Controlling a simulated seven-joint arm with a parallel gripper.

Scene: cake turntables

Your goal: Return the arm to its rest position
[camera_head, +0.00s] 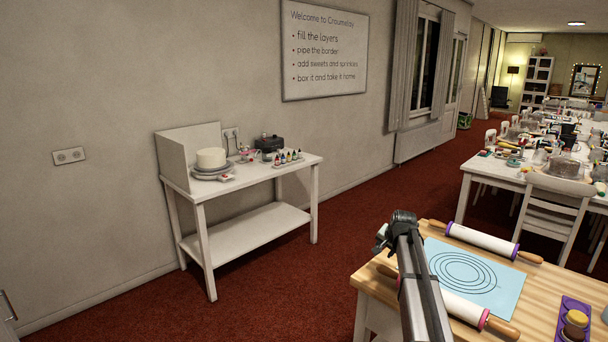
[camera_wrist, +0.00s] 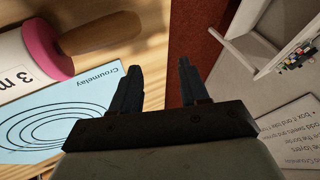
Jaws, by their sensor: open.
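My gripper (camera_wrist: 158,70) is open and empty in the wrist view, with its two dark fingers apart and nothing between them. In the head view my arm rises from the bottom edge, and its end hangs over the left edge of the wooden table (camera_head: 545,285). The fingers are too small to make out there. A rolling pin with pink rings (camera_head: 465,308) lies close to my arm, which hides part of it. It also shows in the wrist view (camera_wrist: 40,50), left of the fingers.
A light blue mat with printed circles (camera_head: 475,275) lies on the table. A rolling pin with purple rings (camera_head: 482,240) lies behind it, and a purple tray (camera_head: 570,315) at the right. A white side table (camera_head: 250,225) stands by the wall. Red carpet lies between.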

